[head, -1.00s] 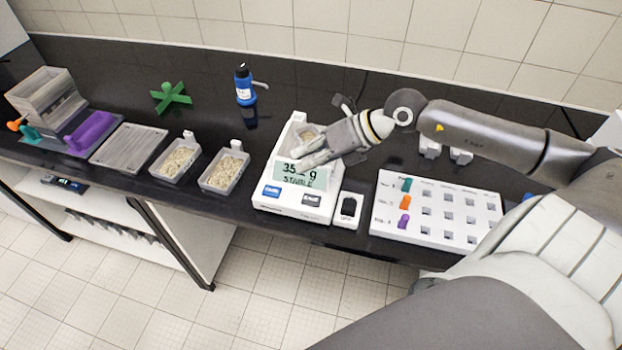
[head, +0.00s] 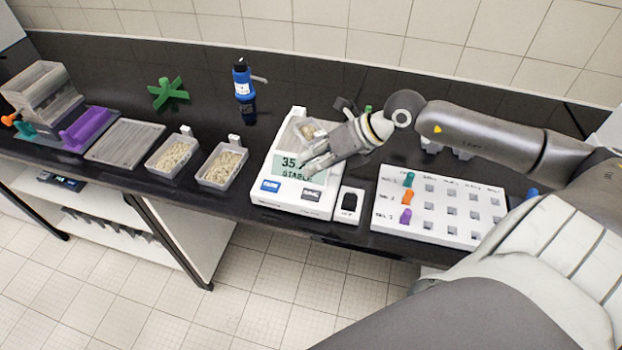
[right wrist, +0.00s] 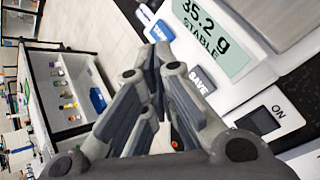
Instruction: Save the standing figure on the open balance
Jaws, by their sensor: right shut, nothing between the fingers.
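The white balance (head: 262,190) stands on the black bench, with a pan holding a small tray of pale material (head: 308,130). Its display (head: 285,166) is partly covered by my fingers in the head view; the right wrist view shows it (right wrist: 208,35) reading 35.2 g, STABLE. Below it are the blue TARE key (head: 270,186) and the dark grey SAVE key (head: 311,194), also in the right wrist view (right wrist: 201,80). My right gripper (head: 306,168) is shut and empty, fingertips over the display's lower right part, close to SAVE. Contact with the key cannot be told. My left gripper is not in view.
A white box with a black ON switch (head: 348,204) stands right of the balance, then a peg board (head: 436,232) with coloured pegs. Left are two trays of pale grains (head: 222,168), a grey lidlike tray (head: 126,144) and sieves (head: 42,100). A blue bottle (head: 243,85) stands behind.

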